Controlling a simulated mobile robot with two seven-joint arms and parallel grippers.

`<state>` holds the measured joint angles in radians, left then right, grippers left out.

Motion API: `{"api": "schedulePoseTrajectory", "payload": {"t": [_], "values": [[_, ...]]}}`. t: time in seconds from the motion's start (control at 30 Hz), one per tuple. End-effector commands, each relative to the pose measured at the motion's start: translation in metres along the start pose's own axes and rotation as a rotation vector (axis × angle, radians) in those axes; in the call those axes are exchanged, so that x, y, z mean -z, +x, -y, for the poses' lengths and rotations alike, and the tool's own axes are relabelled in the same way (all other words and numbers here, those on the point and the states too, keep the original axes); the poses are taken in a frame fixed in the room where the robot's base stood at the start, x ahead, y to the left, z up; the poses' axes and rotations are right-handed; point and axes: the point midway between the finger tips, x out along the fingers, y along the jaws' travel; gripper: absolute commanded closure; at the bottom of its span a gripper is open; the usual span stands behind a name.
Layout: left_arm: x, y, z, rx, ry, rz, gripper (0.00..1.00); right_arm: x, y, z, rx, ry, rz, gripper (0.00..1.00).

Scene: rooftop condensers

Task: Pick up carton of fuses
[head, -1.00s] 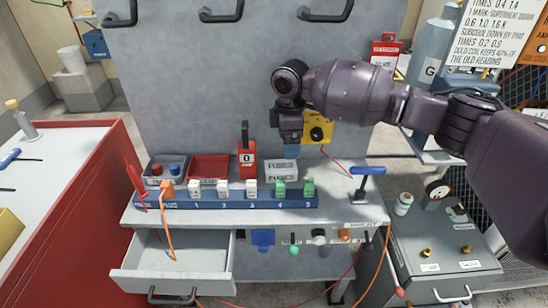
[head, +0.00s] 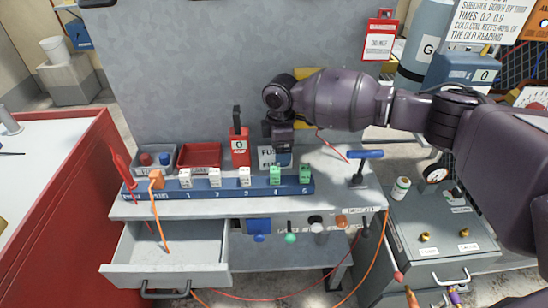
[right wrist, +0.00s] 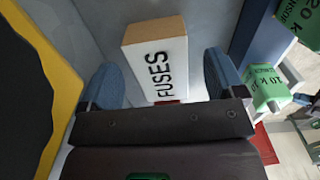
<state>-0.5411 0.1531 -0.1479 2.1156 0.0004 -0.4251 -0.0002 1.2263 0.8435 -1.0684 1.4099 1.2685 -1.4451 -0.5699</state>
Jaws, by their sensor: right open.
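The carton of fuses (head: 265,157) is a small white box marked FUSES, standing on the grey bench shelf behind the blue plug strip. In the head view my right gripper (head: 284,158) hangs over its right part and hides some of it. In the right wrist view the carton (right wrist: 160,68), with a tan top face, lies between the two blue fingers of my right gripper (right wrist: 160,66). The fingers are open, with a gap on each side of the carton. My left gripper is out of view.
A red meter (head: 239,150) stands just left of the carton. A red tray (head: 199,156) and a grey bin (head: 154,160) are farther left. The plug strip (head: 220,190) with several plugs runs in front. A blue-handled tool (head: 362,165) stands to the right. An open drawer (head: 165,275) juts out below.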

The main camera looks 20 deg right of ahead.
Motion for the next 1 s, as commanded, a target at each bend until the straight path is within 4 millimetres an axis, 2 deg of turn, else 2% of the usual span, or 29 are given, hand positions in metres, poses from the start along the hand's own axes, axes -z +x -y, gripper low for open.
{"api": "schedulePoseTrajectory", "payload": {"t": [0.03, 0.13, 0.4, 0.77, 1.0], "values": [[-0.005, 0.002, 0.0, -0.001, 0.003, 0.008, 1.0, 0.0, 0.013, 0.0, 0.006, 0.0, 0.001, 0.12], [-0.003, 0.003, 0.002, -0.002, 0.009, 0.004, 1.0, 0.0, 0.023, 0.0, 0.005, 0.0, 0.002, 0.12], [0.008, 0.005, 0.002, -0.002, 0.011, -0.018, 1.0, 0.0, 0.023, 0.0, 0.0, 0.0, -0.001, 0.12], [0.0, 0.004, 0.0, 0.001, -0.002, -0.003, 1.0, 0.0, 0.023, 0.0, 0.001, 0.0, 0.0, 0.66], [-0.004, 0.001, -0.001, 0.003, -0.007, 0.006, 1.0, 0.0, 0.022, 0.0, 0.0, 0.0, 0.0, 0.66]]}}
